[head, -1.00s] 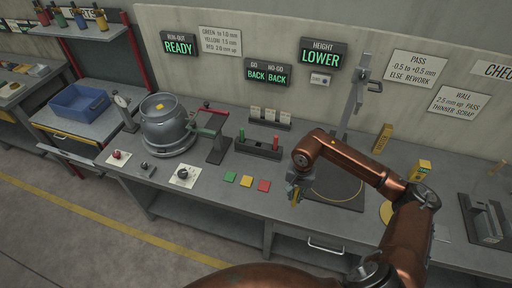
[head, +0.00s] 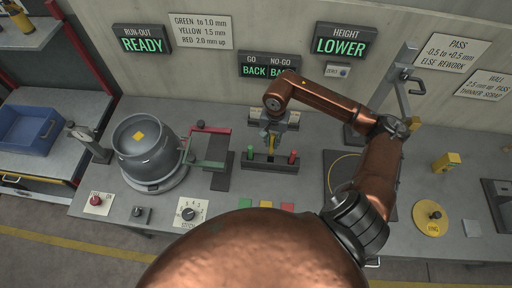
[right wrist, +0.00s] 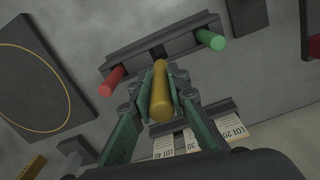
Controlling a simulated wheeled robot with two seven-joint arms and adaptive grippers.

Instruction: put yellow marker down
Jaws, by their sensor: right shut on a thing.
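My right gripper (head: 270,143) is shut on the yellow marker (right wrist: 161,95), which lies between its green fingers in the right wrist view. The yellow marker is over the middle of the rack, between those two. I cannot tell whether its lower end touches the rack. My left gripper is not in view.
A grey pot (head: 146,157) with a yellow patch stands on a round turntable to the left, beside a red and green armed stand (head: 209,163). Lot cards (right wrist: 200,140) stand in a holder behind the rack. A yellow disc (head: 430,217) lies to the right.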

